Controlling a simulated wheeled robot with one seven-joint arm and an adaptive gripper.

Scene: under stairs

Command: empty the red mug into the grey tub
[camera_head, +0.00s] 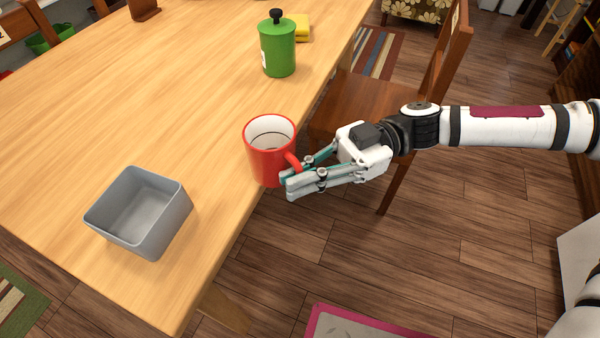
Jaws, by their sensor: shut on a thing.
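The red mug (266,160) is near the table's right edge, close to upright, with its white inside showing. Something dark-rimmed shows low inside it, but I cannot tell what it is. My gripper (292,177) comes from the right and is shut on the mug's handle. I cannot tell whether the mug's base touches the table. The grey tub (172,222) stands on the table to the left of and nearer than the mug. It is square and open at the top, and its inside looks empty.
A green canister (277,50) with a black knob and a yellow thing (301,27) stand farther back on the wooden table (150,100). A wooden chair (365,105) is at the table's right side, below my arm. The tabletop between mug and tub is clear.

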